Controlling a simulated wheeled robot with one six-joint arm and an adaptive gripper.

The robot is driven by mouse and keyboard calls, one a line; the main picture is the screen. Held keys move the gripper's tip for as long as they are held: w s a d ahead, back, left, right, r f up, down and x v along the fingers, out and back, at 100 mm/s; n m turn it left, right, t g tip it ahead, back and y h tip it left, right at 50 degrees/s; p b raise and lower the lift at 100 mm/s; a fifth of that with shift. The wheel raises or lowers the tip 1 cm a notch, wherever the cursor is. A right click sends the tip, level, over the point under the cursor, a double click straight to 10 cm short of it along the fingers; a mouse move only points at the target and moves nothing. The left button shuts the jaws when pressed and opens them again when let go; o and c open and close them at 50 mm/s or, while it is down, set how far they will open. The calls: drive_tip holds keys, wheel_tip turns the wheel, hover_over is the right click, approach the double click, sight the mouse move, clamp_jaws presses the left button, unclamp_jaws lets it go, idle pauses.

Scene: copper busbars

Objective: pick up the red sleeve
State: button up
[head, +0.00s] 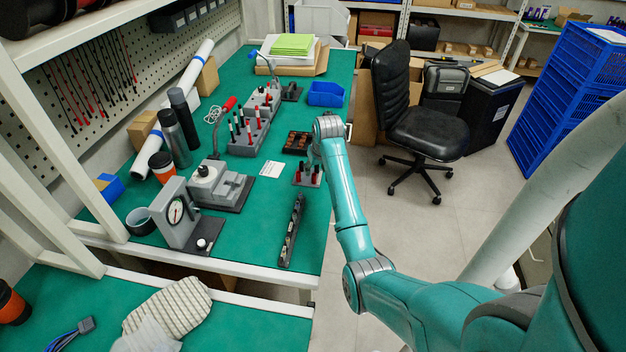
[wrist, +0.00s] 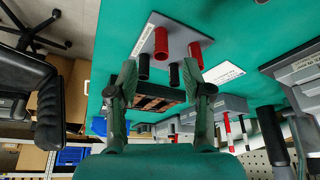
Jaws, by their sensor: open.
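Two red sleeves stand on a small grey plate (head: 306,183) beneath my gripper; two black ones stand there too. In the wrist view one red sleeve (wrist: 161,43) is near the plate's middle, and the other red sleeve (wrist: 195,54) is right of it, close to my right fingertip. A black sleeve (wrist: 143,67) shows near the left fingertip, and another black sleeve (wrist: 174,74) appears between the fingers. My gripper (wrist: 160,70) is open and empty, its fingers pointing toward the plate. In the head view my gripper is small, and its fingers are hard to make out.
A dark tray (head: 298,143) lies behind the plate, and a white label card (head: 272,169) lies to its left. A long dark rail (head: 291,231) lies in front. Grey fixtures with rods (head: 247,138) stand further left. The green bench edge is close on the right.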

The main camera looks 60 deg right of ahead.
sight(314, 180)
drive_tip(key=shift+x, duration=2.65)
drive_tip(key=shift+s+a+f, duration=0.1)
drive_tip(key=shift+s+a, duration=0.05)
drive_tip(key=shift+a, duration=0.05)
drive_tip(key=c, duration=0.7)
